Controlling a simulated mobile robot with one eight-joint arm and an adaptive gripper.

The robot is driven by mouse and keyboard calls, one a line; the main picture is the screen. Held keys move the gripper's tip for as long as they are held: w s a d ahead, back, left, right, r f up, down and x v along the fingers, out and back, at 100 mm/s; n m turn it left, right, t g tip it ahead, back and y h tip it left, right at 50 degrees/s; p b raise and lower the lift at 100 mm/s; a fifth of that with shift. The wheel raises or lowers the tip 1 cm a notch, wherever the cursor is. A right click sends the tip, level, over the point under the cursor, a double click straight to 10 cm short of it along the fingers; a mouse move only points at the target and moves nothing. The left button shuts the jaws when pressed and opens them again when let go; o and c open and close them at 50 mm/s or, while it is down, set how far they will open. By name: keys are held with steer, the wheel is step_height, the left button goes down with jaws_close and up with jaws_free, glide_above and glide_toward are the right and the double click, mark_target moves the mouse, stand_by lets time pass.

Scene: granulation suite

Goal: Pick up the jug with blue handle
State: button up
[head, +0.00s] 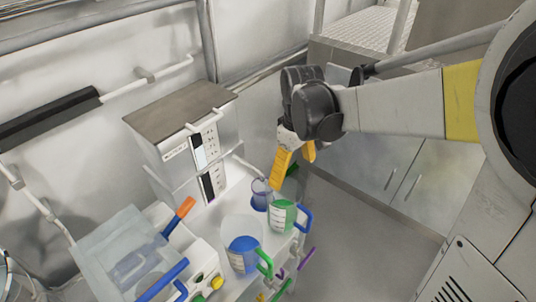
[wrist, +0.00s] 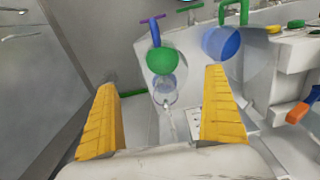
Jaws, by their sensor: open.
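The jug with blue handle (head: 283,217) stands upright on the white worktop near its right edge, with green contents and a scale on its side. Its blue handle points right in the head view. In the wrist view this jug (wrist: 160,61) is seen from above, beyond my fingertips, its blue handle pointing up the picture. My gripper (head: 292,170) has yellow fingers spread wide and empty, above and behind the jug. The gripper (wrist: 160,84) also shows in the wrist view, fingers apart with nothing between them touching.
A jug with blue contents and green handle (head: 243,256) stands close in front. A clear vessel with bluish contents (head: 261,194) stands just behind. A grey-topped instrument (head: 187,130) and a device with an orange handle (head: 179,216) are to the left. Floor to the right is clear.

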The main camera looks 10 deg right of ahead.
mark_target(283, 207)
step_height(283, 207, down, 11)
steer(key=b, duration=0.4)
steer(key=shift+w+a+f+b, duration=0.15)
steer(key=shift+w+a+b, duration=0.1)
steer(key=shift+w+b, duration=0.1)
steer(key=c, duration=1.1)
